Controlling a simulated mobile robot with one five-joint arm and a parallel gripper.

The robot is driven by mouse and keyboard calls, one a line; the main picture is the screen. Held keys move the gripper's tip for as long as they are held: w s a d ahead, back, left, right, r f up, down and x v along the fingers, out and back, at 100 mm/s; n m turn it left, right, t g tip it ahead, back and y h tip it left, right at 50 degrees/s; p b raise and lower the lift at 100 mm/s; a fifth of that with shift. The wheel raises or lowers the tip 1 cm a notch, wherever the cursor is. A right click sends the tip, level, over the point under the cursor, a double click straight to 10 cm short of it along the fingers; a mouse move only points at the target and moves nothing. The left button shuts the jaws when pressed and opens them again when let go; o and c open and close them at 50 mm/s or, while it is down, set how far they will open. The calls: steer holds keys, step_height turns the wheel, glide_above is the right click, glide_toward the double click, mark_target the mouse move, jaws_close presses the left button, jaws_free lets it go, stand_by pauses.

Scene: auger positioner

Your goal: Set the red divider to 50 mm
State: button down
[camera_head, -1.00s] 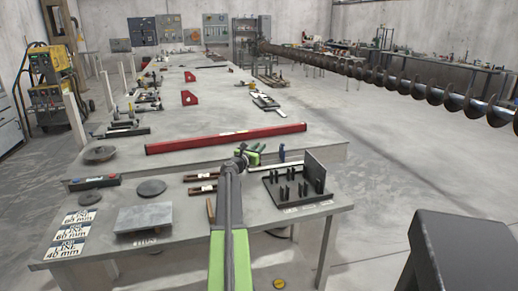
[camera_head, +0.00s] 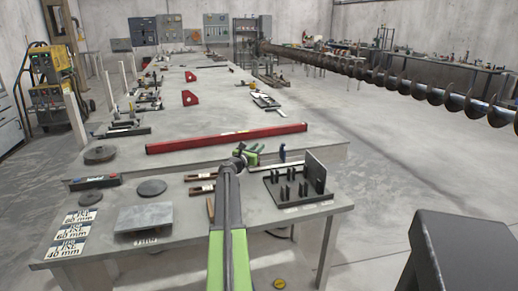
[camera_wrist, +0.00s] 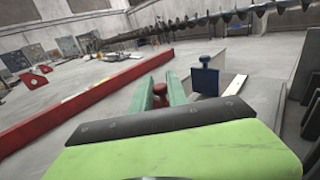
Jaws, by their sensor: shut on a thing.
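My gripper (camera_wrist: 161,92) reaches forward low over the near bench. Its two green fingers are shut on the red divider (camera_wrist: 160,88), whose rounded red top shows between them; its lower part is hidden. In the head view my gripper (camera_head: 251,156) is small, and the red divider cannot be made out there. A blue divider (camera_wrist: 206,76) stands upright to the right of the fingers, apart from them, and also shows in the head view (camera_head: 282,153). A pale strip (camera_wrist: 235,85) lies right of the blue divider. No scale marks are readable.
A long red beam (camera_head: 226,138) lies behind my gripper. A dark rack with an upright plate (camera_head: 315,172) stands close on the right. Printed line cards (camera_head: 72,232), including 60 mm and 40 mm, lie at the front left. A large auger (camera_head: 400,80) extends at the upper right.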

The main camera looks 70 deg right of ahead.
steer(key=c, duration=1.3)
jaws_free()
steer(key=shift+s, duration=0.1)
steer(key=shift+c, duration=0.2)
steer(key=w+a, duration=0.1)
steer(key=a, duration=0.4)
steer(key=w+a, duration=0.1)
steer(key=a, duration=0.5)
steer(key=w+a, duration=0.1)
steer(key=a, duration=0.5)
steer(key=shift+a, duration=0.15)
